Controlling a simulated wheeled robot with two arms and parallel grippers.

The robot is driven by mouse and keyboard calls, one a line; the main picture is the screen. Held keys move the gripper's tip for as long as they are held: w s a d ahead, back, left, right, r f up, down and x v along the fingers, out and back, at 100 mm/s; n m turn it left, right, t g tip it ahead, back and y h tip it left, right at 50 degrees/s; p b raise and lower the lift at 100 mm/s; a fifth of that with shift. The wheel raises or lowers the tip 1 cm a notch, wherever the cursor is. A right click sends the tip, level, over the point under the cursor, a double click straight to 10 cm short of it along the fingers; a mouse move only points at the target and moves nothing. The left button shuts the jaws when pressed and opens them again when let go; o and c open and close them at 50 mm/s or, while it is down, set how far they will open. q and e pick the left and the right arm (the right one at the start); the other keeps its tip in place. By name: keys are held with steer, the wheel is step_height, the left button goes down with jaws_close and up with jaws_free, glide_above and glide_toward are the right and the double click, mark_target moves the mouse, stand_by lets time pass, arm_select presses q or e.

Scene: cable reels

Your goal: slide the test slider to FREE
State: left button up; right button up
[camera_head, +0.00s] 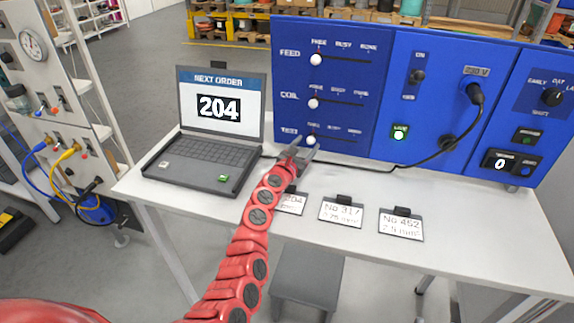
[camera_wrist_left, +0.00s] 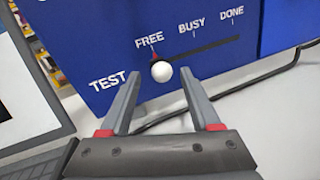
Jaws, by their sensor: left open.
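The TEST slider is the lowest of three on the blue panel (camera_head: 375,100). Its white round knob (camera_head: 311,140) also shows in the left wrist view (camera_wrist_left: 161,71), at the left end of the dark slot (camera_wrist_left: 208,51). The knob sits under the FREE label (camera_wrist_left: 149,41), by a small red mark; BUSY and DONE lie further right. My left gripper (camera_head: 303,149) is open in front of the knob. In the left wrist view, its fingertips (camera_wrist_left: 161,75) stand on either side of the knob, with gaps to both. My right gripper is not in view.
An open laptop (camera_head: 220,110) showing 204 stands left of the panel. Several label cards, one reading No 317 (camera_head: 341,211), lie on the white table (camera_head: 480,240). A black cable (camera_head: 455,128) hangs from the panel's right part, and one runs along the table below the sliders.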

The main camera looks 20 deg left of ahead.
mark_target(308, 142)
arm_select(q)
steer(key=v, duration=0.4)
steer(key=shift+r+p, duration=0.1)
steer(key=shift+p, duration=0.2)
steer(key=b+v, duration=0.2)
steer(key=v, duration=1)
steer(key=shift+w, duration=0.1)
